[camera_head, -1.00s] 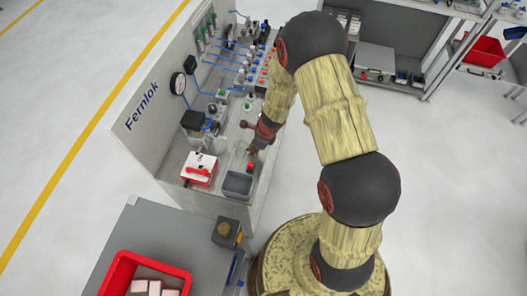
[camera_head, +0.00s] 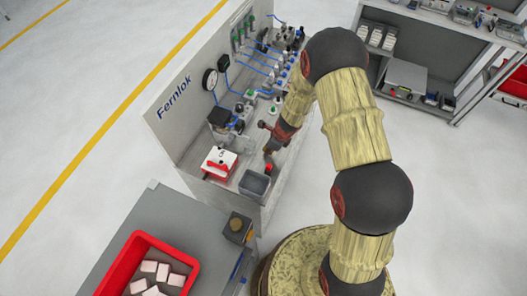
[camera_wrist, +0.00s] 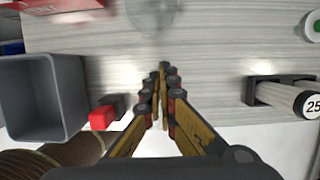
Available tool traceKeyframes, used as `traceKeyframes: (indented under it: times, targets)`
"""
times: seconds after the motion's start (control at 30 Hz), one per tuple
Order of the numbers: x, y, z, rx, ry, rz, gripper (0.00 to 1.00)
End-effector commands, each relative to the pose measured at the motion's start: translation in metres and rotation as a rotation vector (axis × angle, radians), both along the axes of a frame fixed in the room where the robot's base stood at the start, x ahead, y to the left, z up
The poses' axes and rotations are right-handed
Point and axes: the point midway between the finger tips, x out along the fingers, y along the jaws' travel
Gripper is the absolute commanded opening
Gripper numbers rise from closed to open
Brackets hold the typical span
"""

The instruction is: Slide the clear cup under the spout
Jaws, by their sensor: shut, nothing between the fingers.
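The clear cup (camera_wrist: 152,14) stands on the grey bench top at the upper middle of the wrist view, cut off by the top edge. In the head view the cup (camera_head: 245,144) is faint, just left of my gripper. My gripper (camera_wrist: 163,68) is shut and empty, its fingertips pointing toward the cup with a small gap of bench between in the picture. It also shows at the bench in the head view (camera_head: 268,152). A black-topped device (camera_head: 222,117) stands left of and behind the cup; I cannot make out its spout.
A grey bin (camera_wrist: 42,98) and a small red block (camera_wrist: 103,117) lie left of my gripper. A cylinder marked 25 (camera_wrist: 298,101) sits at right. A red-and-white box (camera_head: 218,162) is left of the cup. Gauges and blue tubes line the back panel.

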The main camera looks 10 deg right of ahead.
Motion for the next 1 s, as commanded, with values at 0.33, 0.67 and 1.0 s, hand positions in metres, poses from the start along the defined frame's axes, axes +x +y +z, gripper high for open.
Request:
traceKeyframes:
  times: [0.33, 0.67, 1.0]
  targets:
    - [-0.010, -0.024, 0.066, 0.000, -0.002, 0.002, 0.00]
    - [-0.017, -0.031, 0.095, 0.000, 0.001, 0.001, 0.00]
    - [-0.017, -0.031, 0.096, -0.004, -0.006, 0.032, 0.00]
